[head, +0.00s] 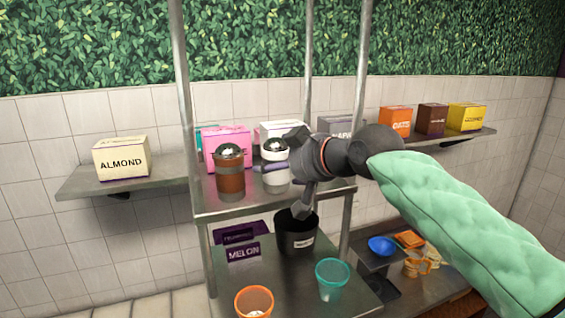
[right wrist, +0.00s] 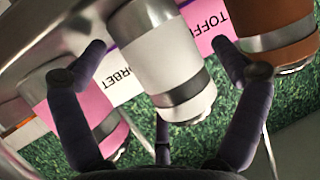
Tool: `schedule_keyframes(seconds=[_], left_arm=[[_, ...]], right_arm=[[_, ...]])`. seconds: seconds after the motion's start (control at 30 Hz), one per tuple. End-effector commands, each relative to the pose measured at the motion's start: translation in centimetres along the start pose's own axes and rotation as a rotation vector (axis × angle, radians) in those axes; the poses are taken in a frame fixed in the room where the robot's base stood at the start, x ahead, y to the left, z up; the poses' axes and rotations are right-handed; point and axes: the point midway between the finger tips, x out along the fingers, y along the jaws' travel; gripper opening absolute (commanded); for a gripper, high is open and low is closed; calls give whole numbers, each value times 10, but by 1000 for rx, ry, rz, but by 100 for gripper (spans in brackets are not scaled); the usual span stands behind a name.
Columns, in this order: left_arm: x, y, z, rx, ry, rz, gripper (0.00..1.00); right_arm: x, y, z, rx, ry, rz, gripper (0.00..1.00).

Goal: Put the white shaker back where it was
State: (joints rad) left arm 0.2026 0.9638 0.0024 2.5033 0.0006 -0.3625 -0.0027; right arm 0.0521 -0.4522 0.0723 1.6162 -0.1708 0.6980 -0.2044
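The white shaker (head: 276,181) stands upright on the upper metal shelf (head: 245,207), to the right of the brown shaker (head: 231,181). My right gripper (head: 277,167) is at the white shaker, with a dark finger crossing in front of it. In the right wrist view the white shaker (right wrist: 170,60) is between my spread fingers, and gaps show on both sides. The gripper looks open around it. That view also shows the brown shaker (right wrist: 280,22) on the right and a pink shaker (right wrist: 88,105) on the left. My left gripper is not in view.
Topping boxes stand behind the shakers, including a pink one (head: 226,143). An almond box (head: 121,158) is on the left shelf. A black container (head: 297,236), an orange cup (head: 254,302) and a teal cup (head: 332,279) stand below. Metal posts flank the shelf.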

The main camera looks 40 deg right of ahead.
Motion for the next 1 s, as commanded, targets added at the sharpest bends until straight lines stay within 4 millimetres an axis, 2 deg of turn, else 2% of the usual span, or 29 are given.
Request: schedule_keyframes(seconds=[0.3, 0.37, 0.8, 1.0], left_arm=[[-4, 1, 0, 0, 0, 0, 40], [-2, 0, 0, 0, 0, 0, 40], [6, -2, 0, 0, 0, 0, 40], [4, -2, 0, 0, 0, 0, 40]], right_arm=[[-1, 0, -4, 0, 0, 0, 97], [-8, 0, -3, 0, 4, 0, 97], [-91, 0, -3, -1, 5, -2, 97], [-114, -1, -3, -1, 2, -2, 97]])
